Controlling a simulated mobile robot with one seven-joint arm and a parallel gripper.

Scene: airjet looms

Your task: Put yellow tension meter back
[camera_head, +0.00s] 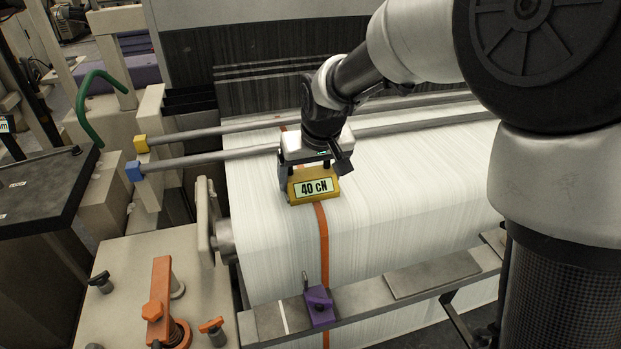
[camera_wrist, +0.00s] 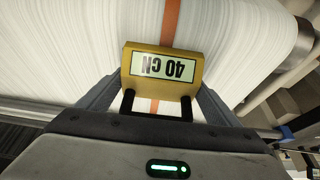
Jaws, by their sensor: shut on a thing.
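The yellow tension meter (camera_head: 314,187) has a display reading "40 CN". It is at the white warp sheet (camera_head: 400,190), over an orange stripe (camera_head: 322,240) that runs along the sheet. My gripper (camera_head: 306,178) is shut on the meter from behind. In the wrist view the meter (camera_wrist: 162,68) sits between my two fingers (camera_wrist: 160,100), its display upside down, with a dark handle on its near side. The white sheet fills the view behind it. I cannot tell whether the meter touches the sheet. The meter's underside is hidden.
Two grey bars (camera_head: 215,157) with yellow and blue ends cross above the sheet. A purple clamp (camera_head: 319,306) sits on the front rail (camera_head: 432,274). An orange lever (camera_head: 160,300) and knobs stand on the left housing. A dark tabletop (camera_head: 40,190) is at far left.

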